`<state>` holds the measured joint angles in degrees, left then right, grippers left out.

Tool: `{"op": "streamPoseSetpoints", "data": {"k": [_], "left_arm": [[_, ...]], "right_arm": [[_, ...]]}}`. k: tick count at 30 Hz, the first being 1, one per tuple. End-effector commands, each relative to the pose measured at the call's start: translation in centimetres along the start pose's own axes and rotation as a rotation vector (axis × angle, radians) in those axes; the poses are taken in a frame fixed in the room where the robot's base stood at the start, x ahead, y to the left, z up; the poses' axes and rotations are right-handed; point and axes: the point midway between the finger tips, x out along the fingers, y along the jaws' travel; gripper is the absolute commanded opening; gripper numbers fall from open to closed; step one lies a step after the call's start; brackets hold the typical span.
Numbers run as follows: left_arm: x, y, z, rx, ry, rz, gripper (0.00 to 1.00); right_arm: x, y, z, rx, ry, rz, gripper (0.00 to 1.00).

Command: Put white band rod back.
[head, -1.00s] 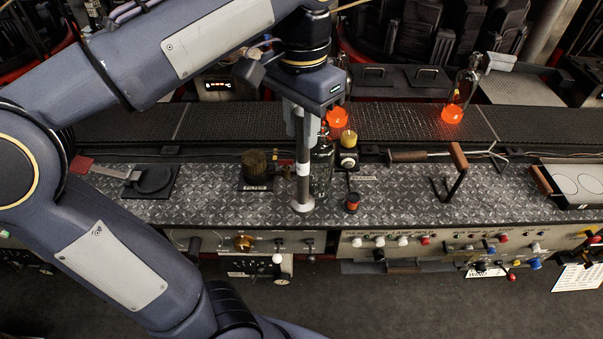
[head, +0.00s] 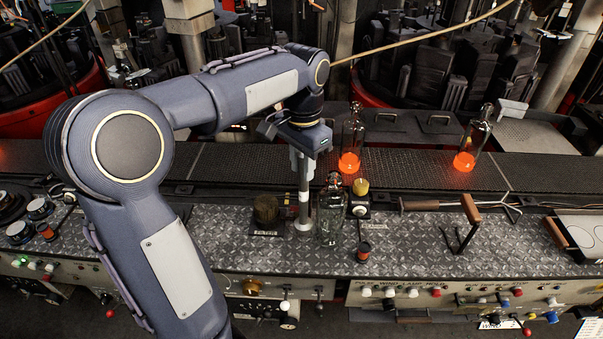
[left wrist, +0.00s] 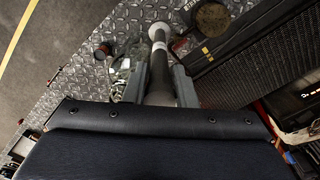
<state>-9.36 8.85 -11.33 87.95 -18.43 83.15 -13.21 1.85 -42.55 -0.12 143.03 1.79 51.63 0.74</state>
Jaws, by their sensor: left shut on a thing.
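The white band rod (head: 303,182) is a grey metal rod with a white band and a wider round foot. It is upright over the diamond-plate bench top, just left of a clear glass bottle. My left gripper (head: 302,150) points down and is shut on its upper part. In the left wrist view the rod (left wrist: 158,55) runs out from between the fingers (left wrist: 158,88) toward the metal plate. I cannot tell whether the foot touches the plate. My right gripper is not in view.
The clear bottle (head: 331,215) stands close beside the rod. A dark brush-like block (head: 266,210) is at its left, a small spool (head: 364,251) at front right. Glowing bottles (head: 350,150) ride the conveyor (head: 410,160) behind. Tongs (head: 440,205) lie at right.

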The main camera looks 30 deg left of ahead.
Motion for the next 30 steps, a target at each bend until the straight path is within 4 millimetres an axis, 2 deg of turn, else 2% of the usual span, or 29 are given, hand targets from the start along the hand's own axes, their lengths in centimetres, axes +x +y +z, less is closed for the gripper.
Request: {"op": "streamPoseSetpoints", "data": {"k": [8, 15, 28, 29, 30], "left_arm": [[1.7, -1.3, -0.8, -0.001, -0.002, 0.0, 0.0], [4.5, -1.3, -0.8, -0.001, 0.0, 0.001, 0.0], [5.2, -1.3, -0.9, -0.001, 0.002, 0.0, 0.0], [5.2, -1.3, -0.9, -0.001, 0.001, 0.0, 0.27], [5.2, -1.3, -0.9, -0.001, 0.001, 0.0, 0.32]], "right_arm": [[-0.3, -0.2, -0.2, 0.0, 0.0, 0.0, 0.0], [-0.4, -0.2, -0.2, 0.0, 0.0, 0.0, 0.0], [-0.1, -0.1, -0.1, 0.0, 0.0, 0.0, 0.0], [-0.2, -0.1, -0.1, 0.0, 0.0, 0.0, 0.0], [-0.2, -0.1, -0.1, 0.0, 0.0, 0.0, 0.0]]}}
